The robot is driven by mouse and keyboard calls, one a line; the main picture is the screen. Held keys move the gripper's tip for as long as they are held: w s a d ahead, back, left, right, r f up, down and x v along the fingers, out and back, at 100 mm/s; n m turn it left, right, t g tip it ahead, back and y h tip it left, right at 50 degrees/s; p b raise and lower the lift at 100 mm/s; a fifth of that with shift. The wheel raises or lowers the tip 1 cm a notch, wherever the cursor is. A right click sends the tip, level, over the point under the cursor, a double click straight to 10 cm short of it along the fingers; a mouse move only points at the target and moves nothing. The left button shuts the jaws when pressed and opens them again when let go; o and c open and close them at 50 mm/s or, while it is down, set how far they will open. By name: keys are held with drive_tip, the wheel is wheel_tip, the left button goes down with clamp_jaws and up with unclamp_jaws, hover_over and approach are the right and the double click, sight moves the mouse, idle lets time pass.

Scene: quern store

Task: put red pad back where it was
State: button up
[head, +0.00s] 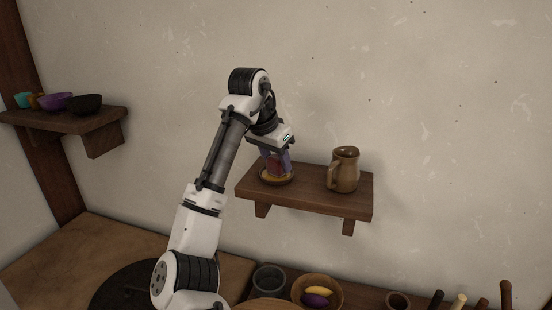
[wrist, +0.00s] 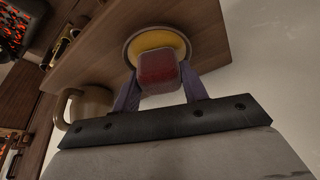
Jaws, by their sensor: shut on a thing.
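The red pad (wrist: 158,70) is a dark red block between the two purple-grey fingers of my gripper (wrist: 160,85) in the wrist view. My gripper is shut on it. In the head view the red pad (head: 275,167) shows between the fingertips of my gripper (head: 277,163), just over a shallow round dish (head: 277,181) at the left end of the wall shelf (head: 310,190). In the wrist view the dish (wrist: 130,52) has a yellowish inside, and the pad covers part of it. I cannot tell whether the pad touches the dish.
A brown jug (head: 344,171) stands on the same shelf, right of the dish. Another shelf (head: 75,121) at the left holds several bowls. Below are a wooden bowl (head: 334,281) with yellow and purple things and a grey pot (head: 269,280). The shelf between dish and jug is clear.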

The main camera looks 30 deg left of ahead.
drive_tip(key=o, duration=0.9)
drive_tip(key=b+v, duration=0.1)
drive_tip(key=v, duration=1.1)
